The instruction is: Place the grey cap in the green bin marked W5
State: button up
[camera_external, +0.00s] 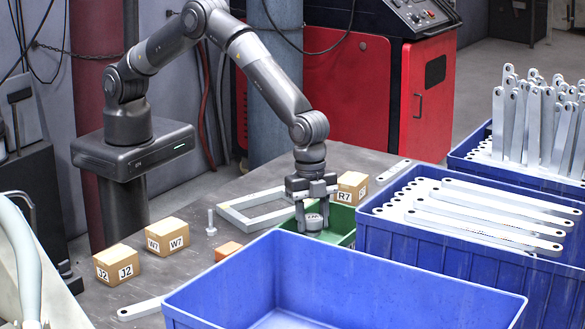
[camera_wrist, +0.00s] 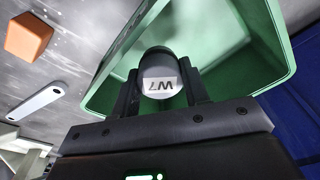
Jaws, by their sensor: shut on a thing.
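The grey cap (camera_wrist: 160,70) is held between the fingers of my gripper (camera_wrist: 158,92) in the wrist view. Its pale label reads upside down, seemingly "W7". In the external view my gripper (camera_external: 312,210) points down, shut on the cap (camera_external: 313,222). It is over the green bin (camera_external: 344,217), which also shows in the wrist view (camera_wrist: 245,72) beneath and around the cap. The bin looks empty where I see inside. I cannot read a W5 mark on it. Its near side is hidden by a blue crate in the external view.
A large blue crate (camera_external: 240,290) stands in front, and another blue crate (camera_external: 375,240) with several metal bars stands right. Small boxes marked W7 (camera_external: 167,237), J2 (camera_external: 116,265) and R7 (camera_external: 350,187) sit on the table.

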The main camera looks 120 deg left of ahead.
aim_at(312, 236)
jog(key=shift+f, duration=2.25)
jog(key=shift+f, duration=0.1)
jog(key=o, duration=1)
